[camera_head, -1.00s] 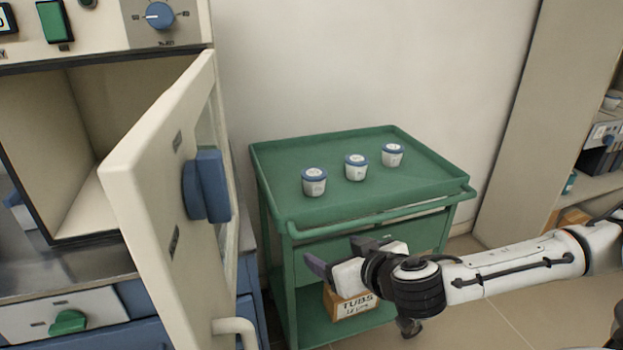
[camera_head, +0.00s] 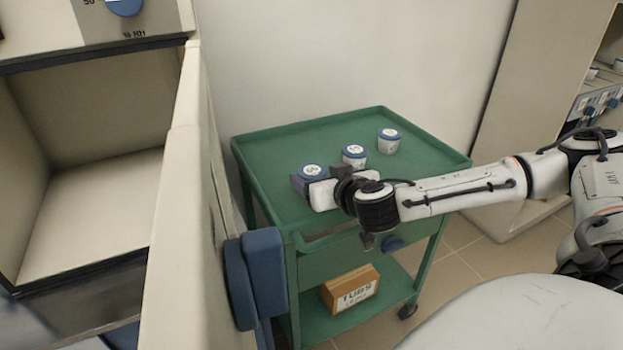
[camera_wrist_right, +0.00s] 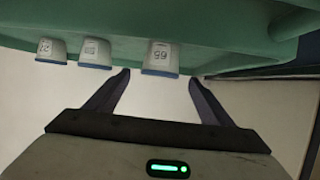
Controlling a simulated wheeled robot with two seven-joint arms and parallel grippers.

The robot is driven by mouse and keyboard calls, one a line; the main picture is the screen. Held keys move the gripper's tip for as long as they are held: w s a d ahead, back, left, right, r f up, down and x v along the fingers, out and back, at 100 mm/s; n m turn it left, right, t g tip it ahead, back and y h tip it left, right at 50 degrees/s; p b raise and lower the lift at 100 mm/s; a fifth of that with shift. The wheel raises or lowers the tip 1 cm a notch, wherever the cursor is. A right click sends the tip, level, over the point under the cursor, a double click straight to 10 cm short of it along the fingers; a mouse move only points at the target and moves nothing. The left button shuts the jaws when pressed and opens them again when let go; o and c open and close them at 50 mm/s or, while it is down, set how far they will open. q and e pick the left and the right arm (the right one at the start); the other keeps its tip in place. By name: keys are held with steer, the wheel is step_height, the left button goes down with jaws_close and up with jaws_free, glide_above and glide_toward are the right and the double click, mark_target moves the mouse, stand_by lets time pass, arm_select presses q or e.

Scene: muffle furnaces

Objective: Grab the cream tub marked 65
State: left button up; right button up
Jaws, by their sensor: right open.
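The tub marked 65 is a small whitish tub with a blue lid. It is the leftmost of three tubs on the green cart's tray (camera_head: 262,145) in the head view, its lid (camera_head: 312,170) showing above my gripper. My right gripper (camera_head: 321,182) is open at the tray's front left, close to this tub, and hides its lower part. In the wrist view, which is upside down, the tub marked 65 (camera_wrist_right: 161,57) lies between the lines of the two open fingertips (camera_wrist_right: 159,77). Whether they touch it, I cannot tell. My left gripper is out of view.
Two similar tubs, the middle one (camera_head: 354,155) and the far one (camera_head: 389,141), stand to the right of it. An open furnace door (camera_head: 178,210) with a blue handle is left of the cart. A box labelled TUBS (camera_head: 350,289) sits on the lower shelf.

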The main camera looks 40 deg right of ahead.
mark_target(314, 173)
steer(key=shift+x, duration=2.4)
steer(key=c, duration=1.2)
